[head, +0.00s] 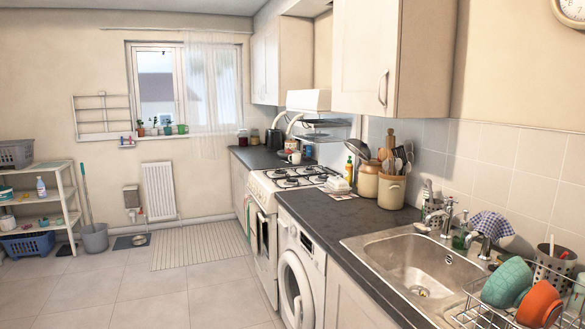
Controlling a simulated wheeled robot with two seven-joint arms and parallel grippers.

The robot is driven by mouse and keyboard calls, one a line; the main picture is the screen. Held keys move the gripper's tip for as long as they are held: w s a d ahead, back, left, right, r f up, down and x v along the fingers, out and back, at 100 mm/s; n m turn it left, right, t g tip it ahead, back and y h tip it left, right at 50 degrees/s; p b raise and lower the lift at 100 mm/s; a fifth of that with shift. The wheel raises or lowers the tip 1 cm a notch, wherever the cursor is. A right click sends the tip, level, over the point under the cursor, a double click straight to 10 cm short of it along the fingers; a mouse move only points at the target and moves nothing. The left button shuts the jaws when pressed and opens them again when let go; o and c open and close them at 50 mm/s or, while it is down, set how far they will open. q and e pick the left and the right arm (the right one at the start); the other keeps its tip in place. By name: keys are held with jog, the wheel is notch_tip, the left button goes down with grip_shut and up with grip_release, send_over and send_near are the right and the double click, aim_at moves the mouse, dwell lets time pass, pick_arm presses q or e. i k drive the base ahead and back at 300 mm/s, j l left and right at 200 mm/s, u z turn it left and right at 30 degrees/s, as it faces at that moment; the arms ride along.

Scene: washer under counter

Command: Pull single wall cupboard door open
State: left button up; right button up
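A cream wall cupboard (427,60) hangs above the counter, right of centre. Its door (355,55) faces left and looks shut, flush with the cupboard body. A curved metal handle (383,88) sits near the door's lower right edge, on the side nearer me. A second cream wall cupboard (285,60) hangs further back, near the window, and its doors also look shut. Neither of my grippers is in view.
Below the near cupboard runs a dark counter (335,215) with utensil jars and a steel sink (400,262). A dish rack (480,310) with bowls is at the lower right. A washer (300,270) and a cooker stand under or along the counter.

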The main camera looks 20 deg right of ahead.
aim_at(367, 34)
jog(key=i+j+z, duration=0.1)
jog(key=i+z, duration=0.25)
jog(key=i, duration=0.2)
jog(key=i+j+z, duration=0.35)
jog(key=i, duration=0.2)
jog(key=i+j+z, duration=0.3)
jog(key=i, duration=0.25)
